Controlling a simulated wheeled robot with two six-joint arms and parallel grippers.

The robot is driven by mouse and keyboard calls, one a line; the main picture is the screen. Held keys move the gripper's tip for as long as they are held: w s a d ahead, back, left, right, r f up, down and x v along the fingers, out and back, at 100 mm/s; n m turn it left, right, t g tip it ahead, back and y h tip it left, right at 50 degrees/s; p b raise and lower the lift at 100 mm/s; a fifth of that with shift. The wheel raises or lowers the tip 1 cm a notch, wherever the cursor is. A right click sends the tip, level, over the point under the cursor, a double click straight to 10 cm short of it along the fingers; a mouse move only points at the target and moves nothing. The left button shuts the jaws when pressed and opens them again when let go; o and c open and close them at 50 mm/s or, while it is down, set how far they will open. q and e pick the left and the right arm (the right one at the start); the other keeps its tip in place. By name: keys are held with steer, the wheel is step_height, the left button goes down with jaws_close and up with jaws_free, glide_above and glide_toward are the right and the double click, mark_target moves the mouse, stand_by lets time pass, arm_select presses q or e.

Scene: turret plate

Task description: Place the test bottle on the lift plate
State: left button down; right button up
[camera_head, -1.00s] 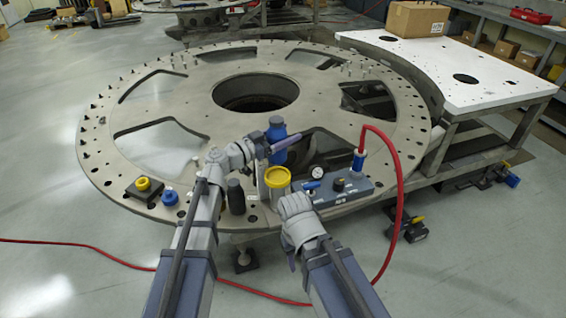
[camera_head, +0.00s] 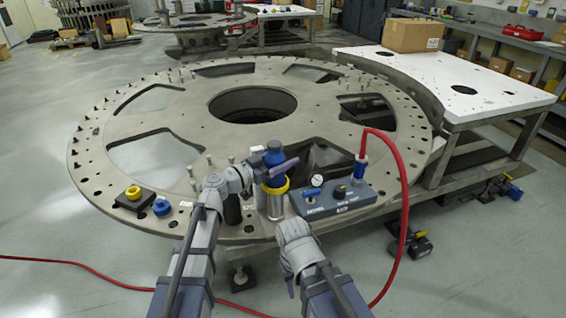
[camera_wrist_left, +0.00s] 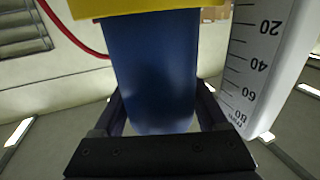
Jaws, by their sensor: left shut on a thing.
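The test bottle (camera_head: 275,162) is blue with a dark cap and stands upright in the jaws of my left gripper (camera_head: 268,173), which is shut on it. It is over a silver cylinder (camera_head: 271,206) with a yellow rim (camera_head: 276,188), on the near edge of the ring plate. The left wrist view shows the blue bottle (camera_wrist_left: 155,70) between the fingers, with the yellow rim (camera_wrist_left: 140,7) across its far end. The bottle's base is hidden there, so I cannot tell whether it touches anything. I cannot make out a separate lift plate. My right gripper (camera_head: 294,234) is near the front; its fingers are unclear.
A grey console (camera_head: 333,199) with a gauge and red hose (camera_head: 403,190) stands right of the cylinder. A black cylinder (camera_head: 232,210) is close on its left. A white scale (camera_wrist_left: 262,60) is beside the bottle. A yellow-topped block (camera_head: 133,195) sits farther left.

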mark_target(266, 165)
arm_select(q)
steer(key=shift+f, duration=0.1)
steer(key=shift+c, duration=1)
jaws_free()
steer(key=shift+s+a+r, duration=0.2)
steer(key=shift+s+a, duration=0.05)
steer(key=v, duration=1.1)
steer(key=shift+a, duration=0.2)
